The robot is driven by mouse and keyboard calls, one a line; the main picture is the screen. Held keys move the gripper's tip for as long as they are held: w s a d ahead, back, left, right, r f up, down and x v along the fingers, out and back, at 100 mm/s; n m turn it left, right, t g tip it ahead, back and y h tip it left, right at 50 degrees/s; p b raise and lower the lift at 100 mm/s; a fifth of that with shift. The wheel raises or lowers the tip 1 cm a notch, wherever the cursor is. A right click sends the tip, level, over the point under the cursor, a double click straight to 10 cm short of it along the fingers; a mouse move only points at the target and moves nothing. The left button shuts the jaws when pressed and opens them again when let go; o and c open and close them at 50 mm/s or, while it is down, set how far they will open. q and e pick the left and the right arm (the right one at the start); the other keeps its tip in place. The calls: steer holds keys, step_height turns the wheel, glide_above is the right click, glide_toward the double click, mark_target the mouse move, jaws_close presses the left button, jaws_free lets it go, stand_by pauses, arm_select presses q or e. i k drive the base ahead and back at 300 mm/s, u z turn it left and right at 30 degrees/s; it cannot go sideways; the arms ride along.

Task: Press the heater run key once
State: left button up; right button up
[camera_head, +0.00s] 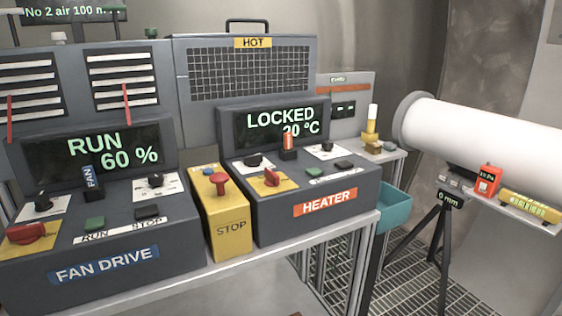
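The heater box (300,225) stands on the bench in the middle, with an orange HEATER label (325,202) on its front. Its display (270,126) reads LOCKED and 20 °C. A small green key (313,171) and a dark key (344,164) sit side by side on its sloped top; the lettering beside them is too small to read. A red rotary switch (271,178) on a yellow plate, black knobs (254,160) and an upright orange tag (288,142) are also on this top. Neither of my grippers is in view.
The fan drive box (105,265), showing RUN 60 %, stands to the left. A yellow STOP box (228,222) with a red button (220,184) sits between the boxes. A teal bin (395,207) and white tube (480,135) on a tripod are right.

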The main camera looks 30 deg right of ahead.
mark_target(311, 172)
steer(key=k, duration=0.3)
steer(key=z, duration=0.4)
steer(key=i, duration=0.2)
steer(key=z, duration=0.8)
